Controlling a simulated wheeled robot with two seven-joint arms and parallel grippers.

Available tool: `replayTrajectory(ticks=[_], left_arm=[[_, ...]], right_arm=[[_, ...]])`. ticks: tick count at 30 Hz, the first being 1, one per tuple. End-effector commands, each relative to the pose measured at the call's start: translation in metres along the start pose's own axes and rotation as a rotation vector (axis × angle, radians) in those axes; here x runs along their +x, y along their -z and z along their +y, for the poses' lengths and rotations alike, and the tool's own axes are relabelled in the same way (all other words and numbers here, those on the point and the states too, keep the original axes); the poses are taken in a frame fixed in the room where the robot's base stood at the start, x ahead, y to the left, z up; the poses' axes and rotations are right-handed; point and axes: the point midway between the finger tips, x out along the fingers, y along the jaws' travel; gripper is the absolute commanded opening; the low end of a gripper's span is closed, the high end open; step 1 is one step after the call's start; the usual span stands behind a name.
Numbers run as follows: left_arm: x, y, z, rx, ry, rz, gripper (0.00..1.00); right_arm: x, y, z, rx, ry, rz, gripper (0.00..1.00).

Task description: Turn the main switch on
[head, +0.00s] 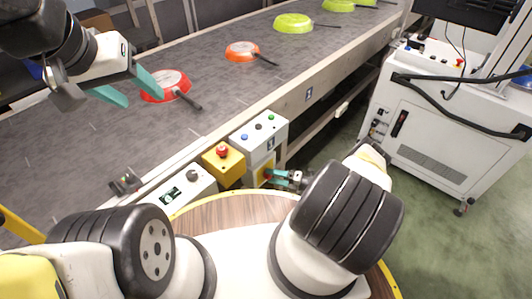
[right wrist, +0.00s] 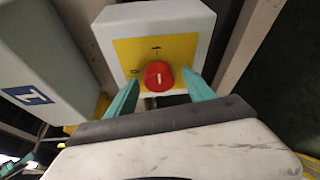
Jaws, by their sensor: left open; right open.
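The main switch is a red rotary knob (right wrist: 158,76) on a yellow plate of a light grey box (right wrist: 112,42). In the right wrist view it carries a pale mark that looks roughly upright. My right gripper (right wrist: 160,92) is open, with one teal fingertip on each side of the knob; I cannot tell whether they touch it. In the head view the right gripper (head: 273,177) is small in front of the yellow plate (head: 262,168), and the knob is mostly hidden. My left gripper (head: 138,91) is open and empty above the conveyor.
The conveyor (head: 110,145) carries red, orange and green pans (head: 242,51). Beside the switch are a yellow box with a red button (head: 222,150), a button box (head: 258,128) and a box with a dark knob (head: 193,175). A white cabinet (head: 430,130) stands right, with green floor between.

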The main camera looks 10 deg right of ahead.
Motion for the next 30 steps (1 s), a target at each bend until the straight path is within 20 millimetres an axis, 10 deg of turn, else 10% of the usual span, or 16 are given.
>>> replayTrajectory(ticks=[15, 30], left_arm=[[0.000, 0.000, 0.000, 0.000, 0.000, 0.000, 0.55], [0.000, 0.000, 0.000, 0.000, 0.000, 0.000, 0.55]], right_arm=[[-0.072, 0.000, -0.001, 0.000, 0.002, -0.001, 0.61], [-0.077, 0.000, -0.001, 0.000, 0.001, -0.001, 0.61]])
